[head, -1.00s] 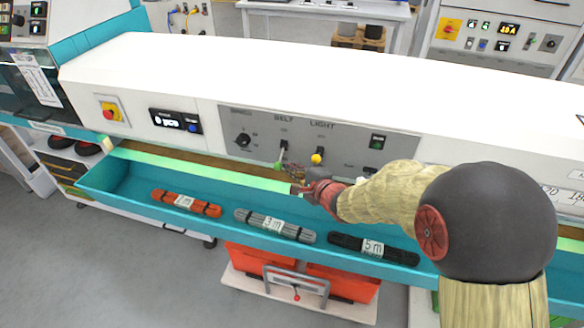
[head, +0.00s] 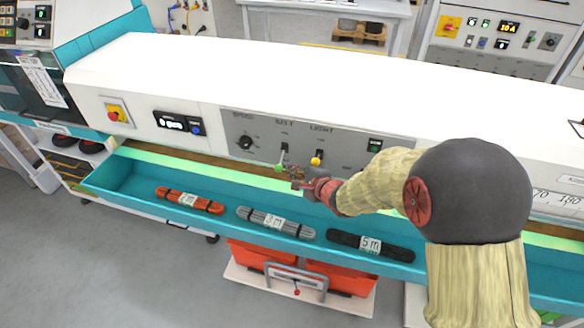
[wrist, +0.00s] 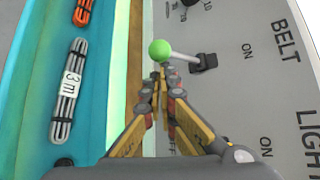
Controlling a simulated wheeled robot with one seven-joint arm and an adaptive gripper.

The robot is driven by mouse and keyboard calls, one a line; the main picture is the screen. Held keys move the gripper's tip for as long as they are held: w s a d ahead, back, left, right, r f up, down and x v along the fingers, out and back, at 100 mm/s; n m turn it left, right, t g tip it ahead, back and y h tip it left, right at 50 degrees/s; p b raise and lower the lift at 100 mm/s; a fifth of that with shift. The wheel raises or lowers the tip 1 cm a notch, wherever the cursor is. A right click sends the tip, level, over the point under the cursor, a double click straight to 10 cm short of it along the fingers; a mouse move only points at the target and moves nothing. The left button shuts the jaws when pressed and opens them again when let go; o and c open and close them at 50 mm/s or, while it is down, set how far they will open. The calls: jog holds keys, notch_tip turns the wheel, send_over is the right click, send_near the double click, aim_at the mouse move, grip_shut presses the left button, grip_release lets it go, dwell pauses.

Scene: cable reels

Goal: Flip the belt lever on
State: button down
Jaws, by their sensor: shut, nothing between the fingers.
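The belt lever is a metal stem with a green ball knob (head: 279,167) on the grey control panel (head: 232,122). Its stem points down, away from the ON mark above it. In the wrist view the green knob (wrist: 159,50) and stem show clear, with the BELT label to the right. My gripper (head: 290,170) is shut and empty. Its fingertips, also in the wrist view (wrist: 160,78), are close beside the knob; I cannot tell whether they touch it. The lower OFF mark is partly hidden behind my fingers.
The light lever with a yellow knob (head: 316,161) stands just right of the belt lever. A teal tray (head: 135,177) below the panel holds orange, grey and black cable bundles. A red stop button (head: 114,115) is at the left.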

aim_at(282, 159)
jog(key=shift+s+r+p, duration=0.1)
jog(key=shift+r+p, duration=0.25)
jog(key=shift+p, duration=0.8)
jog(key=r+p, duration=0.1)
jog(key=p, duration=0.5)
jog(key=r+g+p, duration=0.1)
jog(key=p, duration=0.4)
jog(key=shift+s+a+r+m+p, duration=0.2)
jog(key=shift+s+r+m+p, duration=0.05)
jog(key=shift+s+m+p, duration=0.15)
jog(key=shift+r, duration=0.1)
jog(key=shift+r+p, duration=0.75)
jog(key=shift+p, duration=0.15)
